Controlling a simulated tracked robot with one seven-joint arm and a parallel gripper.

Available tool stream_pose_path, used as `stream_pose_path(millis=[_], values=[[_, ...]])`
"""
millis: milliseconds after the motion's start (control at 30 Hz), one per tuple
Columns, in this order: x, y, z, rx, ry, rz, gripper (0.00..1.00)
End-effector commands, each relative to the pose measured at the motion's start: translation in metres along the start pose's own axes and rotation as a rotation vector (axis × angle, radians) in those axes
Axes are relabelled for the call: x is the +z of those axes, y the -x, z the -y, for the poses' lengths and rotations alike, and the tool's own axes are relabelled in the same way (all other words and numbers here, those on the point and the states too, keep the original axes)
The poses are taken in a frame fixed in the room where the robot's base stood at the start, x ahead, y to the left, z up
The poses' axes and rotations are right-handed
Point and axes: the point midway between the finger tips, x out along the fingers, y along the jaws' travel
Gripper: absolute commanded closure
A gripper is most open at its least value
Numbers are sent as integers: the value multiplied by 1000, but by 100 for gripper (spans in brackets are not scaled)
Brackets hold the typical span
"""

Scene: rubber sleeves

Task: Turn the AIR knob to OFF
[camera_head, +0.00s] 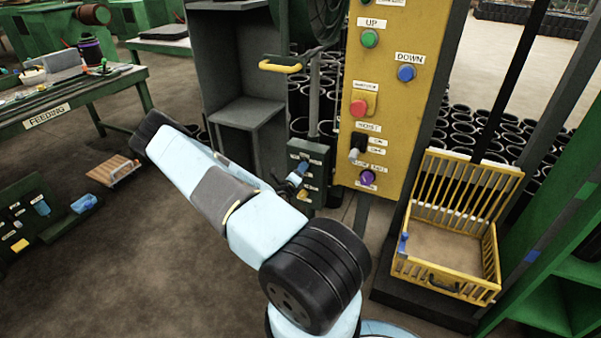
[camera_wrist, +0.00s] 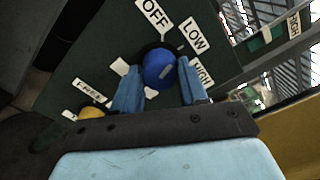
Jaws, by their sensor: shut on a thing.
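The blue AIR knob (camera_wrist: 158,70) sits on a dark green panel (camera_wrist: 85,60) in the wrist view. White labels OFF (camera_wrist: 154,13), LOW (camera_wrist: 193,35) and HIGH (camera_wrist: 201,72) fan around its upper and right side. A pale mark shows on the knob's face; I cannot tell which label it points to. My gripper (camera_wrist: 160,88) is shut on the knob, one blue finger on each side. In the head view my gripper (camera_head: 296,180) reaches the small dark control box (camera_head: 318,160), and the knob is mostly hidden there.
A yellow button at the panel's lower left (camera_wrist: 92,112) has a partly hidden label. The yellow control column (camera_head: 396,60), with several buttons, stands just right of the box. A yellow slatted crate (camera_head: 478,174) is further right. A grey cabinet (camera_head: 236,70) stands behind.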

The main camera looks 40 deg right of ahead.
Motion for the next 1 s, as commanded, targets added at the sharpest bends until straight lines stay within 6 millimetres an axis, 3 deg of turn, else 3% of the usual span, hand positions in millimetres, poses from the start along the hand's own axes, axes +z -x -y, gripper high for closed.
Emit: stream_pose_path(millis=[500, 1000], values=[[2, 1, -4, 8, 405, 6, 88], [2, 1, -5, 8, 525, 5, 88]])
